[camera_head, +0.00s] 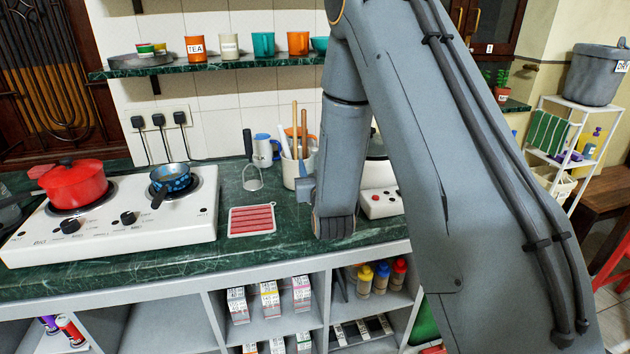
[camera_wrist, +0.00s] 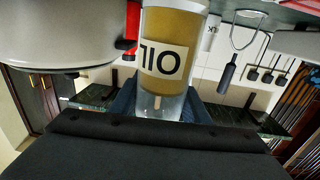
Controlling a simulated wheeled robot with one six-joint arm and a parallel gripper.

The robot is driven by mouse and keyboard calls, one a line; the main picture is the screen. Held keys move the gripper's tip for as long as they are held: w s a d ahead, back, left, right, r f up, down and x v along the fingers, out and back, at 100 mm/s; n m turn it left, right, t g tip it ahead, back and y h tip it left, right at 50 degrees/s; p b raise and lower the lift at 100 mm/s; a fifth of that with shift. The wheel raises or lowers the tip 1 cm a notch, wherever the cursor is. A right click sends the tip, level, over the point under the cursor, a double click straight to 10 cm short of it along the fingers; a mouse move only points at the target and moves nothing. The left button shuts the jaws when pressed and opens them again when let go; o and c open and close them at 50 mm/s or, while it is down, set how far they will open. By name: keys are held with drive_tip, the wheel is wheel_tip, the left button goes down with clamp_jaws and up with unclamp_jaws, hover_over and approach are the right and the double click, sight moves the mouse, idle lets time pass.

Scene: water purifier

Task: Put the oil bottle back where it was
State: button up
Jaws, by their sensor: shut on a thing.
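The oil bottle (camera_wrist: 172,30) is in the wrist view, which looks upside down, with its OIL label inverted. It is a clear bottle with yellow-brown oil. My gripper (camera_wrist: 163,105) is shut on it, with dark blue fingers on both sides of the clear end. In the head view, my gripper (camera_head: 306,188) is partly visible over the counter, beside the white utensil holder (camera_head: 291,172). I cannot make out the bottle there; my arm may hide it.
A white cooker with a red button (camera_head: 378,198) stands close right of my gripper. The stove (camera_head: 130,235) holds pots. Shelves with bottles (camera_head: 381,278) are below the counter (camera_head: 150,264).

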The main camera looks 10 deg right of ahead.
drive_tip(key=shift+f+p, duration=0.3)
drive_tip(key=shift+f, duration=1.85)
drive_tip(key=shift+f, duration=0.15)
drive_tip(key=o, duration=1.3)
